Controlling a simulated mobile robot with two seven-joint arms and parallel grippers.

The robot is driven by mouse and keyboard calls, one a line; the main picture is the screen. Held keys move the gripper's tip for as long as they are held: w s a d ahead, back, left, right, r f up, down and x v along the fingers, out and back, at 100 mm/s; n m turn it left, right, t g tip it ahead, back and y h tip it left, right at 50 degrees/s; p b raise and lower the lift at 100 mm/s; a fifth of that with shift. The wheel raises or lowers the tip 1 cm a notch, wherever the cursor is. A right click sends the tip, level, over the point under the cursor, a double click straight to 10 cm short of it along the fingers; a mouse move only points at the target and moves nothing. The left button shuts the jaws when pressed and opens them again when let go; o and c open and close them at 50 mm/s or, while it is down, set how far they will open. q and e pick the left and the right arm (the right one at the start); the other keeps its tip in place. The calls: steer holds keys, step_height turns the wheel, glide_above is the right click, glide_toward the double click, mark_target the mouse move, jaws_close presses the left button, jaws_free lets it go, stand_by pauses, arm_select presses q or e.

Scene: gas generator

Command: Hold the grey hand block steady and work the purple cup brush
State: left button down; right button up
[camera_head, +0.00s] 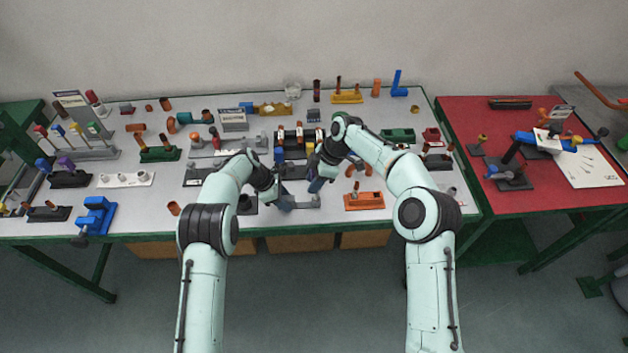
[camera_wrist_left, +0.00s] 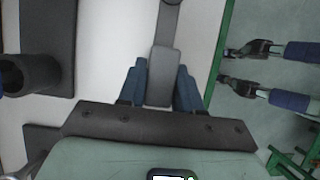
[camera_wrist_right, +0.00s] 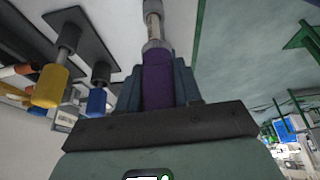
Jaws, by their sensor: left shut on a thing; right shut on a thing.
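The grey hand block (camera_wrist_left: 161,78) sits between the blue fingers of my left gripper (camera_wrist_left: 160,88) in the left wrist view, with a dark grey strip running up from it. My left gripper is shut on it. In the right wrist view my right gripper (camera_wrist_right: 158,88) is shut on the purple handle of the cup brush (camera_wrist_right: 157,78); a metal shaft extends from it towards the top edge. In the head view the left gripper (camera_head: 284,202) and right gripper (camera_head: 316,185) are close together near the table's front edge. The brush's working end is not visible.
An orange holder (camera_head: 364,201) stands right of my grippers. Several racks of tools crowd the grey table, including a blue stand (camera_head: 96,215) at left. A yellow-handled tool (camera_wrist_right: 50,86) and a blue-handled one (camera_wrist_right: 97,101) show beside my right gripper. A red table (camera_head: 500,120) adjoins at right.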

mark_target(313, 172)
steer(key=shift+r, duration=2.2)
arm_select(q)
steer(key=c, duration=0.7)
jaws_free()
steer(key=v, duration=1.2)
arm_select(e)
steer(key=shift+f, duration=0.1)
